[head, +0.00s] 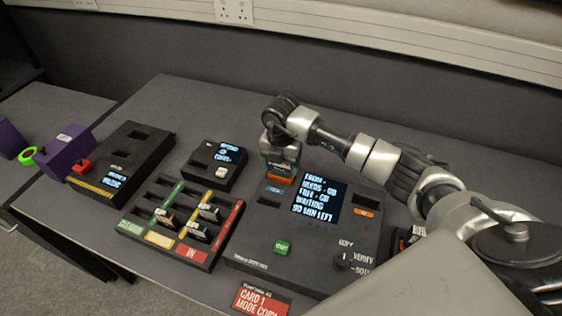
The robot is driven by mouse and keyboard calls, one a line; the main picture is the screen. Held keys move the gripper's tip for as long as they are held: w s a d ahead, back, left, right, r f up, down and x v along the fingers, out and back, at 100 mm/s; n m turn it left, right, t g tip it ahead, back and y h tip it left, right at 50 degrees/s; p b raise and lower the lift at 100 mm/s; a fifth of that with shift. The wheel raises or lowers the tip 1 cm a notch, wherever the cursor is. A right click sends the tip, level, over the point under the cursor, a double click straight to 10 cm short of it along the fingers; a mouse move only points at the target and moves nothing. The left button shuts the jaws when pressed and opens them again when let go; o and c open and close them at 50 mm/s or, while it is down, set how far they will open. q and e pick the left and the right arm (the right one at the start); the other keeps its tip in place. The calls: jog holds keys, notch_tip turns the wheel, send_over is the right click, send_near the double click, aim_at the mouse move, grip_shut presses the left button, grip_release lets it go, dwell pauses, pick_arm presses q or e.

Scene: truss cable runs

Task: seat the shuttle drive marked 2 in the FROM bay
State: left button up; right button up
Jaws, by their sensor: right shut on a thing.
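My right gripper (281,165) comes in from the right, pointing down above the left part of the dark copy station (318,245). It is shut on a shuttle drive (282,179) with an orange band. The drive's mark cannot be read and the jaws hide part of it. Just below is a blue label (272,188) with a dark slot, the left bay (268,203). The drive looks above and behind this slot; any contact is unclear. The station's screen (319,201) reads FROM with a dash, and WAITING. My left gripper is not in view.
A sorting tray (142,231) with green, yellow and red lanes holds several small cards. A small screen box (222,166) and a larger dark unit (123,161) stand behind and left. An orange-labelled bay (365,212) is at right. The back of the table is clear.

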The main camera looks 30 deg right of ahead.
jog(key=shift+f+b, duration=0.4)
jog(key=shift+f, duration=0.15)
dwell(0.4)
jog(key=o, duration=1.1)
jog(key=shift+r+p, duration=2.85)
jog(key=shift+r, duration=0.9)
jog(key=shift+f, duration=0.1)
